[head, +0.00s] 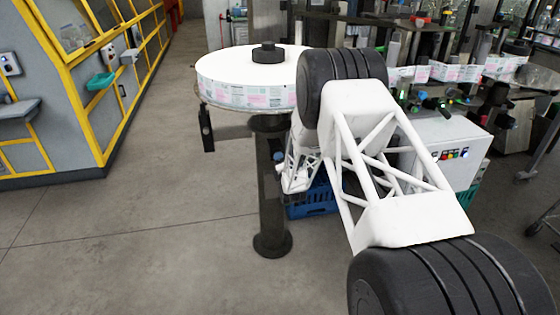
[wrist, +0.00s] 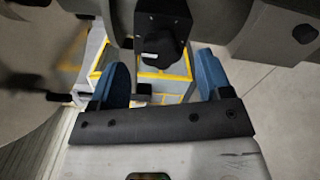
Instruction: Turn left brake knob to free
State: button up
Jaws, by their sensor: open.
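In the wrist view, a black knob (wrist: 158,43) sits on a dark housing (wrist: 163,15). I take it for the brake knob; any marking for free is too small to read. My gripper (wrist: 163,62) is open, with one blue finger on each side below the knob. Gaps show between the fingers and the knob, and I see no contact. In the head view, a blue finger of my gripper (head: 278,157) shows beside the dark post (head: 270,200), and my white arm hides most of the gripper. The knob cannot be made out in the head view.
A large label reel (head: 245,92) lies flat on top of the post, close to my arm. A blue crate (head: 312,203) stands on the floor behind my arm. A white control box (head: 445,145) is at right. Open floor lies to the left.

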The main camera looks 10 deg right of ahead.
jog(key=shift+s, duration=1.65)
jog(key=shift+r, duration=0.1)
jog(key=s+a+r+m+g, duration=0.1)
jog(key=s+r+m+g, duration=0.15)
jog(key=r, duration=0.45)
jog(key=s+r+m+g, duration=0.1)
jog(key=s+r+m, duration=0.2)
jog(key=r, duration=0.4)
jog(key=s+a+r+m+g, duration=0.2)
jog(key=s+r+m+g, duration=0.25)
jog(key=s+r, duration=0.75)
jog(key=s+r+m+g, duration=0.2)
jog(key=s+m, duration=0.2)
jog(key=s, duration=1)
jog(key=s+a+r+m+g, duration=0.1)
jog(key=s+r+m+g, duration=0.1)
jog(key=s, duration=1.2)
jog(key=s+a+r+m+g, duration=0.1)
jog(key=s+m, duration=0.5)
jog(key=s, duration=0.8)
jog(key=shift+s+r+g, duration=0.2)
jog(key=shift+r+g, duration=0.55)
jog(key=shift+g, duration=0.45)
